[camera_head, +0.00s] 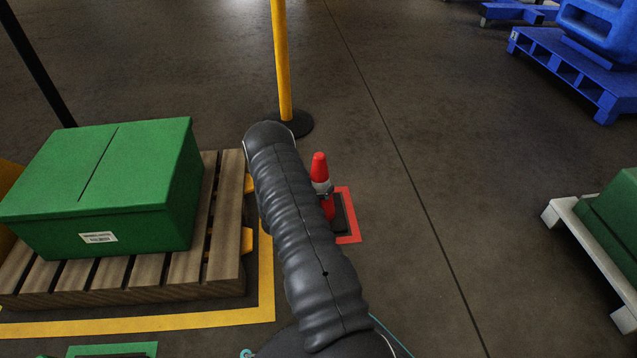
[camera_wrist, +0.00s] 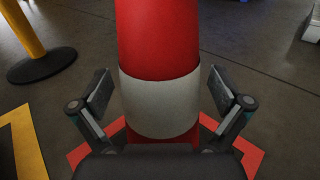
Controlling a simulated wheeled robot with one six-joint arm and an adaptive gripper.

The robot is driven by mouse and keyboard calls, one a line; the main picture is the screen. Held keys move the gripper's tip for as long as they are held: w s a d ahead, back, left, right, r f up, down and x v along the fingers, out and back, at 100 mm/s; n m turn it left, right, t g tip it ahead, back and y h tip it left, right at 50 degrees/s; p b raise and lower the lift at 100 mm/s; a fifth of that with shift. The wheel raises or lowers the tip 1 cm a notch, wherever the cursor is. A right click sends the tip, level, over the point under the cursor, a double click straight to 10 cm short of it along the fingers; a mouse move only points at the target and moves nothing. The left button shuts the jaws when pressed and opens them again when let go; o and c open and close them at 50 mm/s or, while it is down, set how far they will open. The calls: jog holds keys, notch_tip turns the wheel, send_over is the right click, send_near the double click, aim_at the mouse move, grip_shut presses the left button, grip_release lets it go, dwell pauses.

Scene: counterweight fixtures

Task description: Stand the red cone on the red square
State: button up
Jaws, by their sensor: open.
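The red cone (camera_head: 319,166) with a white band and a dark base stands upright on the floor within the red square (camera_head: 348,208), partly hidden by my arm in the head view. In the wrist view the cone (camera_wrist: 157,45) fills the middle, with its white band (camera_wrist: 160,104) between my fingers. Red outline of the square (camera_wrist: 245,151) shows on both sides of the cone. My gripper (camera_wrist: 168,95) is open around the cone, with a gap between each finger pad and the band. The cone's base is hidden in the wrist view.
A wooden pallet (camera_head: 225,255) with a green box (camera_head: 110,180) stands left, inside a yellow floor line (camera_head: 265,290). A yellow post (camera_head: 283,60) on a black base stands behind the cone. Blue pallets (camera_head: 575,70) and a white pallet (camera_head: 575,228) are at right. The floor between is clear.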

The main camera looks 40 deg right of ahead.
jog(key=shift+a+r, duration=0.1)
jog(key=shift+a, duration=0.05)
jog(key=p+v, duration=0.1)
jog(key=v, duration=1)
jog(key=s+a+r+m+g+y, duration=0.1)
jog(key=s+r+m+g+y, duration=0.2)
jog(key=r, duration=0.5)
jog(key=s+a+r+m+g, duration=0.2)
jog(key=s+r+m, duration=0.25)
jog(key=r, duration=0.35)
jog(key=s+a+r+m+g+y, duration=0.1)
jog(key=s+r+m+g+y, duration=0.15)
jog(key=r+m, duration=0.4)
jog(key=s+a+r+m+t+y, duration=0.3)
jog(key=s+a+r+y, duration=0.3)
jog(key=s+a+r, duration=0.2)
jog(key=s+a+r+m+t+y, duration=0.3)
jog(key=s+a+r+t+y, duration=0.2)
jog(key=s+a+r, duration=0.4)
jog(key=a+y, duration=0.1)
jog(key=a, duration=0.3)
jog(key=shift+s+a+m+t, duration=0.25)
jog(key=shift+a+m+t, duration=0.05)
jog(key=shift+m+t, duration=0.1)
